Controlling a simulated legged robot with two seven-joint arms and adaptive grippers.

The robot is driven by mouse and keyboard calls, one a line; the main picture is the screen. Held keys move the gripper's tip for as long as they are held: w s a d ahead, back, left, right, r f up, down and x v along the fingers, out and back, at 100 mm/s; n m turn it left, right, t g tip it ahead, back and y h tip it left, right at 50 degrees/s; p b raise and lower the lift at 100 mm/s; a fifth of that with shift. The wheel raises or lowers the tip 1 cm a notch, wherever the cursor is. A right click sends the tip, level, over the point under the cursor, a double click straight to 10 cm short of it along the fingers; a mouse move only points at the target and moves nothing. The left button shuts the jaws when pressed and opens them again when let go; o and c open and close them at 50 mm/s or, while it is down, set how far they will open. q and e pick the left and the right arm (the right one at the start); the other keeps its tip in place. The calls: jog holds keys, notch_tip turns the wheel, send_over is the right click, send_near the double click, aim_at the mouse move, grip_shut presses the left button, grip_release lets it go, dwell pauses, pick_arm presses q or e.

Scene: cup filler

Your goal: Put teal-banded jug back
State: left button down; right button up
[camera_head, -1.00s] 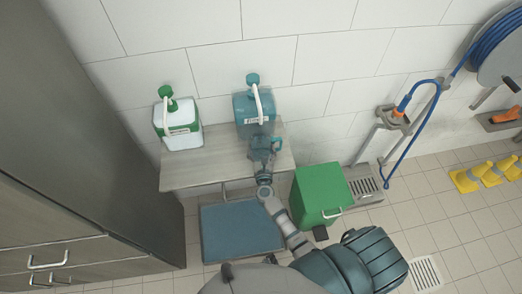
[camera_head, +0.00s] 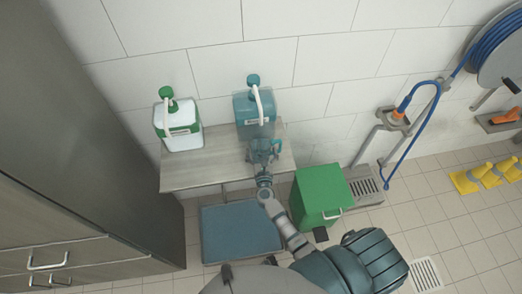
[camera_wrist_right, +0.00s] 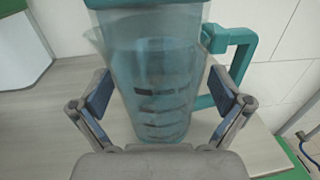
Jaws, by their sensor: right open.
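The teal-banded jug (camera_wrist_right: 160,75) is a clear measuring jug with dark level marks, a teal rim band and a teal handle on its right side. In the right wrist view it is upright over the wooden shelf (camera_wrist_right: 60,115); its lowest edge is close to my gripper's body. In the head view the jug (camera_head: 262,131) is small and partly hidden, in front of the teal-capped canister. My right gripper (camera_wrist_right: 161,95) is open, with one finger on each side of the jug. It also shows over the shelf in the head view (camera_head: 262,156). My left gripper is not in view.
A teal canister (camera_head: 252,107) and a green-and-white canister (camera_head: 177,127) stand at the back of the shelf. A green bin (camera_head: 320,193) stands right of the shelf, a blue-grey platform (camera_head: 240,230) below it. A tall cabinet (camera_head: 90,120) is at left. The shelf's left front is clear.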

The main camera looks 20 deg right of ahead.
jog(key=b+v, duration=0.1)
jog(key=v, duration=1.1)
jog(key=shift+f, duration=0.1)
jog(key=s+a+f+n+g+y, duration=0.1)
jog(key=a+f+n+y, duration=0.2)
jog(key=f+n, duration=0.45)
jog(key=s+a+f+n+g+y, duration=0.1)
jog(key=s+a+f+n+y, duration=0.15)
jog(key=f+n, duration=0.55)
jog(key=s+f+n+g+y, duration=0.1)
jog(key=s+f+n+g, duration=0.2)
jog(key=s+f+n, duration=0.45)
jog(key=s+f+n+g+y, duration=0.2)
jog(key=s+f+n, duration=0.15)
jog(key=f, duration=0.65)
jog(key=s+d+f+n+g, duration=0.2)
jog(key=s+f+n+g, duration=0.1)
jog(key=s, duration=0.5)
jog(key=s+d+f+n+g+h, duration=0.1)
jog(key=s+d+f+n+g, duration=0.2)
jog(key=s+f+n, duration=0.3)
jog(key=s+d+f+n+g+h, duration=0.1)
jog(key=s+f+n, duration=0.4)
jog(key=s, duration=0.7)
jog(key=shift+s+d+f+n+g, duration=0.15)
jog(key=shift+s+d+n+g, duration=0.1)
jog(key=shift+d+n+g, duration=0.75)
